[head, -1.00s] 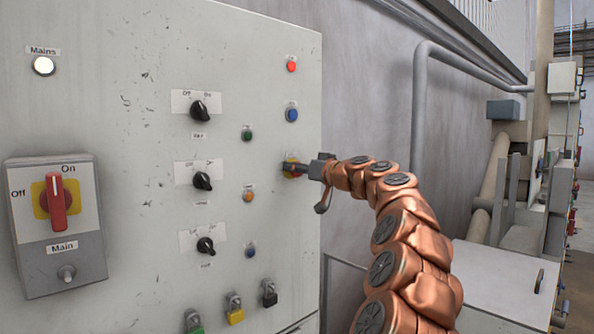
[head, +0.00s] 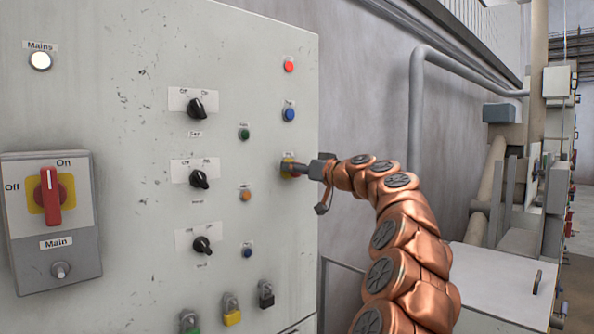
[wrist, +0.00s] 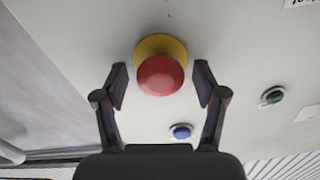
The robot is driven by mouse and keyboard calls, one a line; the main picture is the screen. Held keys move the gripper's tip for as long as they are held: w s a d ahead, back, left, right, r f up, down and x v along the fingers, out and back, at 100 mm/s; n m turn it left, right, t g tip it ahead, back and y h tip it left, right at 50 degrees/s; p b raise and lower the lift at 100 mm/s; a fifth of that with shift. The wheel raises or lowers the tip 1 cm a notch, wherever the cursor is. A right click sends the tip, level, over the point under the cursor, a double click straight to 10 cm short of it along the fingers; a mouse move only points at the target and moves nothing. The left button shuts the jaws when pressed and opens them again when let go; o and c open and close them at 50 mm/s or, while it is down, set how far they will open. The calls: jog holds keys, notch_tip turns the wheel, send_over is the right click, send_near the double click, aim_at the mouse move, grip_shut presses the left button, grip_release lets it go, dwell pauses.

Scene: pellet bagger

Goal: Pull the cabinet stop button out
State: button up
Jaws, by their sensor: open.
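The stop button is a red mushroom head (wrist: 161,76) on a yellow round base (wrist: 160,44), on the right part of the grey cabinet face (head: 130,140). My gripper (wrist: 160,82) is open in the wrist view, one finger on each side of the red head, with a gap showing on both sides. In the head view my gripper (head: 298,169) is at the button's yellow base (head: 287,163), and its fingers hide most of the red head.
A blue button (head: 289,114) and a red lamp (head: 289,67) sit above the stop button. Black selector knobs (head: 199,179) and a green button (head: 244,133) are to the left. Padlocks (head: 232,310) hang low. A grey pipe (head: 417,120) runs behind my arm.

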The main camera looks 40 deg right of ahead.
jog(key=s, duration=1.2)
jog(key=shift+a, duration=0.15)
dwell(0.6)
